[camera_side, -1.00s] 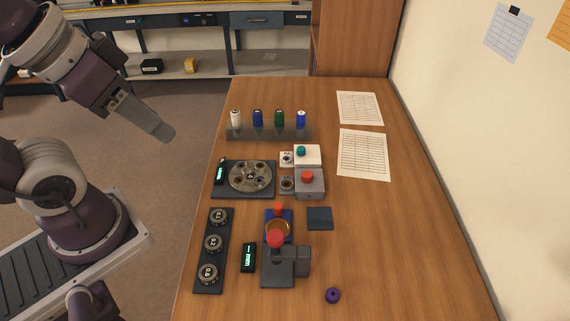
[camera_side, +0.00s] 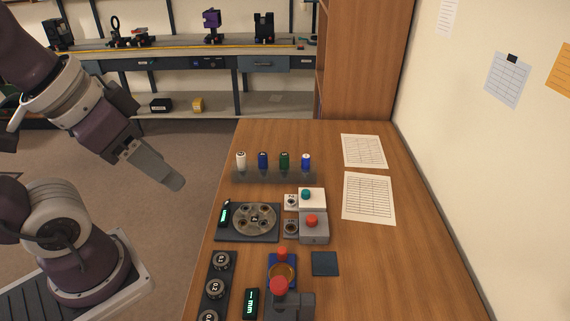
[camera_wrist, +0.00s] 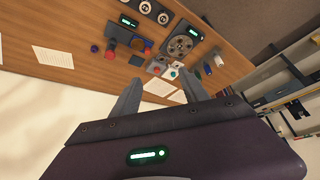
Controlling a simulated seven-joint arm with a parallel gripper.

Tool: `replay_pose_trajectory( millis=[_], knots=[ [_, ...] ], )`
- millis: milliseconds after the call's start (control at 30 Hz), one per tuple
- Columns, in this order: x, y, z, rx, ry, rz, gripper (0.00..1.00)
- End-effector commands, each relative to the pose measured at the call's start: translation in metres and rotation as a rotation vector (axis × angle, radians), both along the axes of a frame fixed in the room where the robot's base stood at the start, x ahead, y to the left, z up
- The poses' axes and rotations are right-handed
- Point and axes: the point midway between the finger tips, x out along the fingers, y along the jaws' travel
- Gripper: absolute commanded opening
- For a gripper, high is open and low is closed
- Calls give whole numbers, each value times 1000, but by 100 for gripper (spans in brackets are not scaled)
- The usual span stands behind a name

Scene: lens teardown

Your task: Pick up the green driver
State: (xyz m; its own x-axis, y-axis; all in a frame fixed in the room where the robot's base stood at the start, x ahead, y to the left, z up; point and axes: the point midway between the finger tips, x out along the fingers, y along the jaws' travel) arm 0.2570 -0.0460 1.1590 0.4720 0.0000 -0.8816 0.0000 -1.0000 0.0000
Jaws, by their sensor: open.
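The green driver (camera_side: 284,159) stands upright in a dark see-through rack (camera_side: 250,176) at the back of the table. A blue driver (camera_side: 263,160) is at its left and another blue driver (camera_side: 306,161) at its right. A white driver (camera_side: 241,160) is at the far left. My gripper (camera_side: 176,183) is left of the rack, in the air beyond the table's left edge. It is apart from the drivers. The wrist view shows its two fingers (camera_wrist: 158,88) spread with nothing between them. I cannot pick out the green driver in the wrist view.
In front of the rack are a round grey carousel (camera_side: 254,219) and boxes with a teal button (camera_side: 306,195) and a red button (camera_side: 312,221). A dark tray of round parts (camera_side: 213,287) is nearer. Papers (camera_side: 368,198) lie right. The right side of the table is mostly clear.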

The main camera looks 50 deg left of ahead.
Motion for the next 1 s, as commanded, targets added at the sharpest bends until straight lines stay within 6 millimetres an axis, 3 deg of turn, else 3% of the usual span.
replay_pose_trajectory(
  millis=[267,367,467,533,667,700,800,900,1000],
  knots=[
    [8,2,4,23,7,-31,52],
    [46,11,15,130,44,-177,52],
    [112,29,20,299,107,-432,52],
    [163,43,11,421,161,-634,52],
    [257,75,-36,631,282,-1046,52],
    [283,85,-58,690,322,-1178,52],
    [334,108,-118,802,414,-1492,52],
    [363,124,-170,871,480,-1735,52],
    [376,133,-202,906,517,-1880,52]
  ],
)
